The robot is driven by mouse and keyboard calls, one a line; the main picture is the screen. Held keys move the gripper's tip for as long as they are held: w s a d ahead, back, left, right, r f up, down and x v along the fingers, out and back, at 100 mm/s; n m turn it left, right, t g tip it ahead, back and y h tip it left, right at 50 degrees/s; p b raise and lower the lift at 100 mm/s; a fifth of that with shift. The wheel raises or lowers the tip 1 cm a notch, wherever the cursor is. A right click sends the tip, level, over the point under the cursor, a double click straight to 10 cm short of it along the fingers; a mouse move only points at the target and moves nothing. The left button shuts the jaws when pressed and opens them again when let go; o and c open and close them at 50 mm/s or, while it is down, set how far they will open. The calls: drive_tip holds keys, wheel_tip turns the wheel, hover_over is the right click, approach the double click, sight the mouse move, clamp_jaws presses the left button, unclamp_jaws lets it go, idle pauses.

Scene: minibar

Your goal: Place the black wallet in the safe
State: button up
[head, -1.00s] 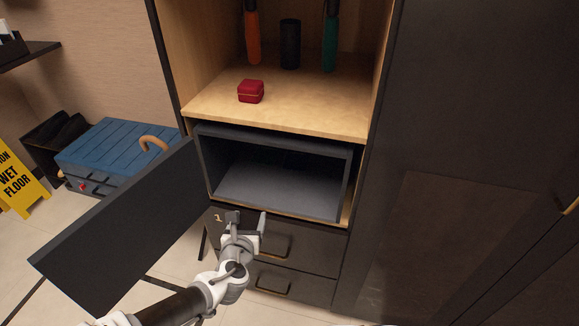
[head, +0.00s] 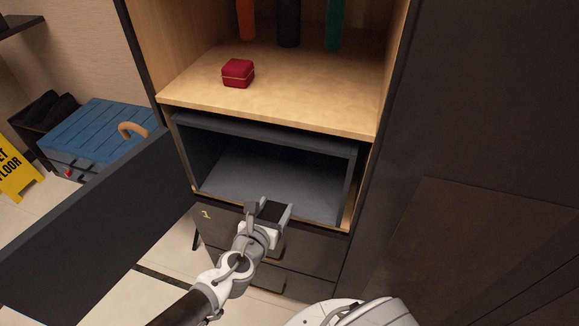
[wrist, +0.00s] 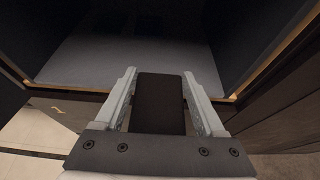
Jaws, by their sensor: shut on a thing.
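The black wallet (wrist: 159,104) is between the two fingers of my gripper (wrist: 160,98) in the wrist view. In the head view my gripper (head: 270,210) is shut on the wallet (head: 271,211), just in front of the safe's lower front edge. The safe (head: 268,186) is a dark box built into the cabinet below the wooden shelf, and its inside looks empty. Its dark door (head: 95,225) stands wide open to the left. The safe's grey floor (wrist: 135,62) lies ahead of the wallet in the wrist view.
A red box (head: 238,73) sits on the wooden shelf (head: 300,95) above the safe. Drawers (head: 310,255) with handles are below it. A blue chest (head: 95,135) and a yellow wet floor sign (head: 14,172) stand at the left.

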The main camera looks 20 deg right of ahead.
drive_tip(key=b, duration=0.7)
hover_over(296, 178)
drive_tip(key=shift+d+f, duration=0.1)
drive_tip(key=shift+s+f+b, duration=0.2)
drive_tip(key=shift+f+b, duration=0.15)
drive_tip(key=shift+f, duration=0.7)
wheel_tip(296, 178, down, 4)
drive_tip(key=shift+f+b, duration=0.2)
drive_tip(key=shift+b, duration=0.75)
drive_tip(key=shift+w+f, duration=0.1)
drive_tip(key=shift+f, duration=0.15)
drive_tip(key=shift+r, duration=0.1)
drive_tip(key=o, duration=1.4)
